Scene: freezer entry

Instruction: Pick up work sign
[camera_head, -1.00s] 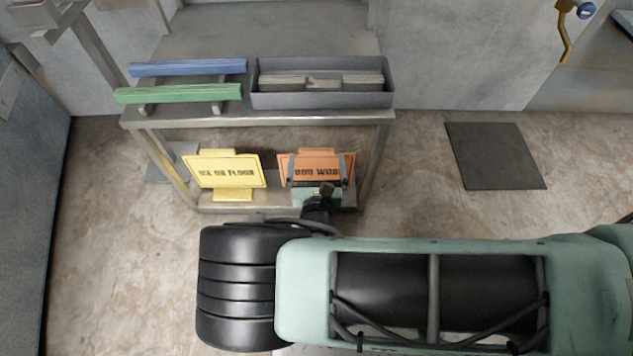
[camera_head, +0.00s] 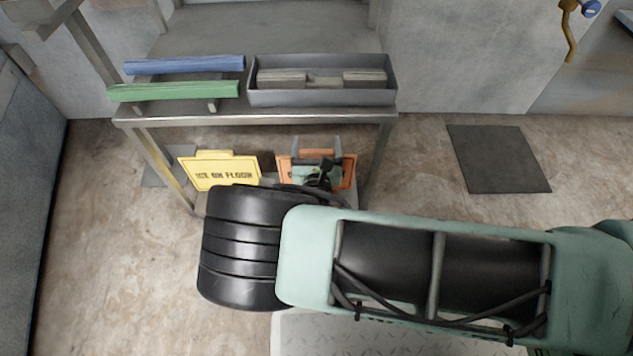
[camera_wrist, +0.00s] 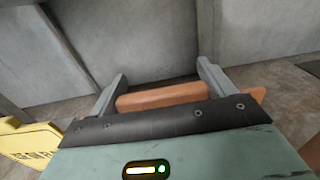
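The orange work sign (camera_head: 348,178) stands on the low shelf of the metal table, right of a yellow "ice on floor" sign (camera_head: 225,171). My gripper (camera_head: 317,144) is at the orange sign, one finger on each side of its raised top handle. In the wrist view, the handle (camera_wrist: 162,97) fills the gap between the fingers, and both fingers appear to touch its ends. My wrist and arm hide most of the sign's face and lettering. The sign appears to rest on the shelf.
The metal tabletop (camera_head: 180,122) lies above the signs, carrying a blue bar (camera_head: 185,65), a green bar (camera_head: 172,91) and a grey tray (camera_head: 320,97). The table's right leg (camera_head: 376,160) is close to the orange sign. A dark mat (camera_head: 498,158) lies on open floor to the right.

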